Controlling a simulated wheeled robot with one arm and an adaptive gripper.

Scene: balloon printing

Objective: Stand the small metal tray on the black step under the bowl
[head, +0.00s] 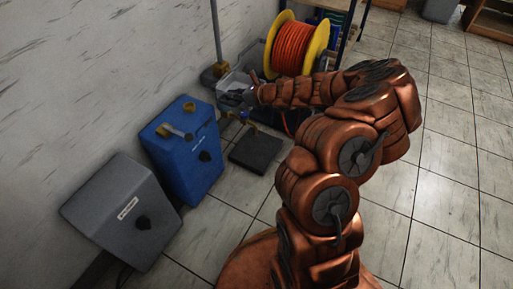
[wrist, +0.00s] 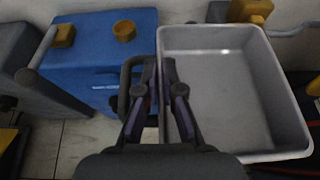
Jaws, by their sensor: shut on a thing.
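The small metal tray (wrist: 245,90) is a grey, open-topped rectangular tray with a pale rim. It fills the right half of the wrist view and looks empty. My gripper (wrist: 160,68) is shut on its left wall. In the head view my gripper (head: 245,95) holds the tray (head: 232,80) in the air by the wall. The black step (head: 255,152) is a low dark slab on the floor, below and slightly right of the tray, with nothing visible on it. I cannot pick out a separate bowl.
A blue box (head: 185,158) with yellow fittings stands left of the step; it also shows in the wrist view (wrist: 90,45). A grey box (head: 125,210) stands nearer. An orange cable reel (head: 297,47) stands behind my arm. A pole (head: 216,35) rises by the wall. Right floor is clear.

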